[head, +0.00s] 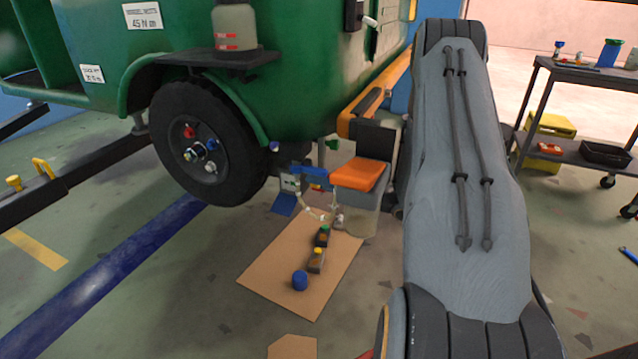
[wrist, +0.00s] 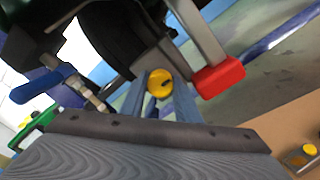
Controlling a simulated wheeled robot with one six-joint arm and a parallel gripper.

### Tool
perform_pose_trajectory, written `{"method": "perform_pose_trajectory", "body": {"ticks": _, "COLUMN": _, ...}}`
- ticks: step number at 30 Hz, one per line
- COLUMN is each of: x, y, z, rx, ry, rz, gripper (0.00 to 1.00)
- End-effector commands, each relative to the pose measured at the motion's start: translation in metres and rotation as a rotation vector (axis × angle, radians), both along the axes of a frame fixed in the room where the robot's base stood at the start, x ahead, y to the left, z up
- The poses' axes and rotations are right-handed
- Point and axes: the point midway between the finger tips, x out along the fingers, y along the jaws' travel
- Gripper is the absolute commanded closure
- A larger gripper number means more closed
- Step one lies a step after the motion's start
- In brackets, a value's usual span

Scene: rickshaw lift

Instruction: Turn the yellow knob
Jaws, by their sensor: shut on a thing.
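The yellow knob (wrist: 160,83) is round with a small dark mark on its face. It sits in the middle of the wrist view, against the dark and grey parts under the green vehicle. My gripper (wrist: 160,97) reaches up to it with two blue-grey fingers, one on each side, and is shut on it. The knob's back and its mounting are hidden. In the head view I cannot make out this knob or my fingertips clearly.
A red-ended grey lever (wrist: 220,76) is close right of the knob. A blue-handled valve (wrist: 44,86) is at left. A cardboard sheet (head: 265,277) on the floor holds small boxes and a blue cap (head: 300,281). The vehicle's wheel (head: 207,143) stands left.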

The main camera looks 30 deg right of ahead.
Motion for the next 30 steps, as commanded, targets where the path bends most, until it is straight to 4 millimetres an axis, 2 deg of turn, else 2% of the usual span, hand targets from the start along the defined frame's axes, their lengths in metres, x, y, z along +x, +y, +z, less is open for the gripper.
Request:
{"method": "perform_pose_trajectory", "body": {"ticks": 20, "x": -0.0002, "y": 0.0003, "z": 0.0002, "rx": -0.045, "ry": -0.037, "rz": 0.0, "gripper": 0.93}}
{"method": "perform_pose_trajectory", "body": {"ticks": 21, "x": -0.0002, "y": 0.0003, "z": 0.0002, "rx": -0.045, "ry": -0.037, "rz": 0.0, "gripper": 0.64}}
{"method": "perform_pose_trajectory", "body": {"ticks": 23, "x": -0.0002, "y": 0.0002, "z": 0.0002, "rx": -0.045, "ry": -0.037, "rz": 0.0, "gripper": 0.54}}
{"method": "perform_pose_trajectory", "body": {"ticks": 30, "x": -0.0001, "y": 0.0002, "z": -0.0001, "rx": -0.046, "ry": -0.036, "rz": 0.0, "gripper": 0.53}}
